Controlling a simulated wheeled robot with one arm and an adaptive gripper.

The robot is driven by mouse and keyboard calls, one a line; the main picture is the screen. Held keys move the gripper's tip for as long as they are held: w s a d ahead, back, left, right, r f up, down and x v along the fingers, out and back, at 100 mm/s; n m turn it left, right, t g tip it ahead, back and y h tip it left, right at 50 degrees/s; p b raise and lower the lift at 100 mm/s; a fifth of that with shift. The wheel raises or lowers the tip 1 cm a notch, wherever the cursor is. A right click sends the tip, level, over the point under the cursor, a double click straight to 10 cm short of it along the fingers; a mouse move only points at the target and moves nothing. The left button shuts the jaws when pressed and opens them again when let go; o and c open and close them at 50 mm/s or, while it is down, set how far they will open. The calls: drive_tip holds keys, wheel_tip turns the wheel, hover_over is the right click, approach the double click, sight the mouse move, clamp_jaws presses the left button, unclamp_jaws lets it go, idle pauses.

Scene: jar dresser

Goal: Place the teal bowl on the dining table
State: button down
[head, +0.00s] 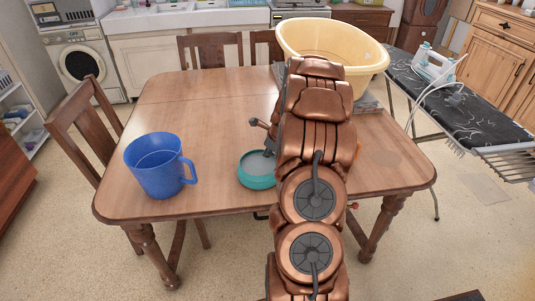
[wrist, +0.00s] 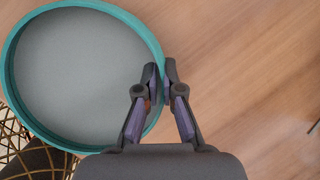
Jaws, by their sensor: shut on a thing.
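The teal bowl (head: 257,170) is at the near edge of the wooden dining table (head: 200,95), just left of my arm in the head view. It is round and shallow with a grey inside. In the wrist view the bowl (wrist: 75,70) fills the upper left, and its right rim lies between my fingertips. My gripper (wrist: 164,85) is shut on that rim. In the head view my arm hides most of the gripper. I cannot tell whether the bowl touches the tabletop or is held just above it.
A blue mug (head: 160,165) stands on the table at left. A large yellow tub (head: 335,45) is at the back right of the table. Chairs (head: 88,115) stand at the left and back. An ironing board (head: 460,105) with an iron (head: 434,64) is at right. The table's left middle is clear.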

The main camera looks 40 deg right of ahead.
drive_tip(key=shift+f, duration=0.3)
drive_tip(key=shift+f, duration=0.1)
drive_tip(key=c, duration=1.3)
unclamp_jaws()
drive_tip(key=b+v, duration=0.1)
drive_tip(key=v, duration=1.1)
drive_tip(key=shift+b, duration=0.3)
